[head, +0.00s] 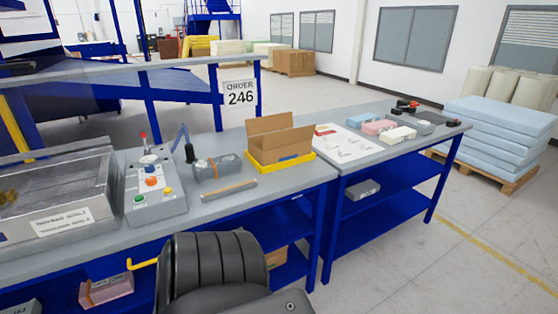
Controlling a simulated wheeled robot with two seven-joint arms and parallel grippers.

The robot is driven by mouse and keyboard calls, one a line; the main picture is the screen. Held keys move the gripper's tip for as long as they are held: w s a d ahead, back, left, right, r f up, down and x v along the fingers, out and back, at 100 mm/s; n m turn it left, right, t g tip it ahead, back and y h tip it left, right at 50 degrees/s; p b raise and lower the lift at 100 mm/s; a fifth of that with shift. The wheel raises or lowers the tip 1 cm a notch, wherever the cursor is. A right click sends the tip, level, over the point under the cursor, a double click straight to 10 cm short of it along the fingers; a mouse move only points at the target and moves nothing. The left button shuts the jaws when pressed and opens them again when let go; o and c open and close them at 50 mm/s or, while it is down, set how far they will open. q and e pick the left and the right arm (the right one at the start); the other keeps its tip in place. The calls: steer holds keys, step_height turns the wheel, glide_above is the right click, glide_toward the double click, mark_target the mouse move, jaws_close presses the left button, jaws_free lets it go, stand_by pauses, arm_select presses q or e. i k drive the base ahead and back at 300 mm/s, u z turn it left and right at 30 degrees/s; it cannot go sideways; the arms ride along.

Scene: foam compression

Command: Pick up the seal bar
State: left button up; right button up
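A thin bar with a tan face and grey ends, which looks like the seal bar (229,190), lies flat on the grey bench top (225,205) near its front edge. It lies slightly slanted, between the grey control box (156,192) on its left and the yellow-rimmed tray (281,164) on its right. Nothing lies on it. Neither of my grippers shows in the head view.
A grey wrapped block (228,168) lies behind the bar. An open cardboard box (280,138) stands in the tray. A large metal-framed machine (60,205) fills the left. Foam blocks (398,134) lie on the right-hand bench. The bench in front of the bar is clear.

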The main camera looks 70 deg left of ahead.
mark_target(206, 197)
steer(key=z, duration=0.05)
steer(key=i, duration=1.3)
steer(key=u, duration=4.05)
